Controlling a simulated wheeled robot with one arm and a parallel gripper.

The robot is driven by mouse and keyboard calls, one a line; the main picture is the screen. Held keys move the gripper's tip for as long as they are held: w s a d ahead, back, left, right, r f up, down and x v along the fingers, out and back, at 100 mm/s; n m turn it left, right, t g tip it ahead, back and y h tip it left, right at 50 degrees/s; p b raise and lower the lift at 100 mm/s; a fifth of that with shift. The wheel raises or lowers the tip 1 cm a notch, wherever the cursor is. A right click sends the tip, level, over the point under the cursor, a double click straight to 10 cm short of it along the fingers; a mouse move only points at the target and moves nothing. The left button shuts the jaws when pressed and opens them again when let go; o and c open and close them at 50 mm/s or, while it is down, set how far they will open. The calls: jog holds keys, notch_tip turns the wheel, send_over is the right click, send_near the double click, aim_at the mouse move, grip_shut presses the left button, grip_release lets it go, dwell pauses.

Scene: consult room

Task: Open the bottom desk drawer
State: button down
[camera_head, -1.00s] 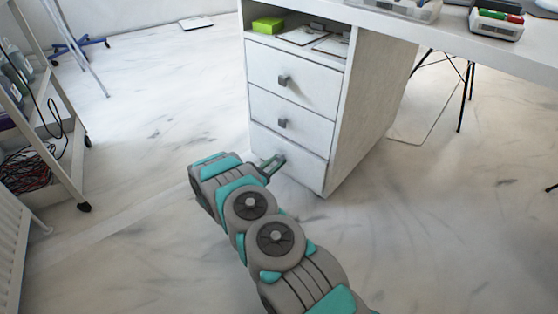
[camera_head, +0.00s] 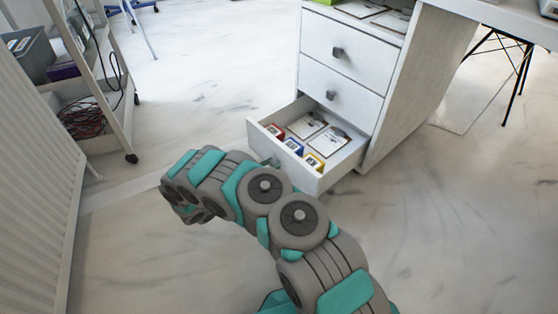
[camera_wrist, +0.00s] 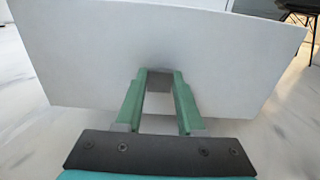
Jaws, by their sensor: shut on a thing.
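The white desk pedestal (camera_head: 405,112) has three drawers. Its bottom drawer (camera_head: 338,163) is pulled well out, and its inside shows red, blue and yellow boxes and flat clipboard-like items. In the wrist view the drawer's plain white front (camera_wrist: 90,60) fills most of the picture. My gripper (camera_wrist: 158,88) is shut on the grey knob (camera_wrist: 158,80) of that drawer, one green finger on each side. In the head view my arm mostly hides the knob and the fingers. The middle drawer (camera_head: 315,93) and top drawer (camera_head: 365,60) are closed.
A trolley (camera_head: 112,130) with cables and bins stands at the left beside a white ribbed panel (camera_head: 40,200). A dark-legged chair (camera_head: 518,80) is at the upper right. The marble floor (camera_head: 460,240) is open to the right of my arm.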

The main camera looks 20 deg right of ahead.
jog(key=v, duration=0.7)
jog(key=shift+s+a, duration=0.15)
jog(key=shift+a, duration=0.05)
jog(key=c, duration=0.5)
grip_release()
jog(key=p+v, duration=0.1)
jog(key=v, duration=0.6)
jog(key=shift+s+a, duration=0.15)
jog(key=shift+a, duration=0.2)
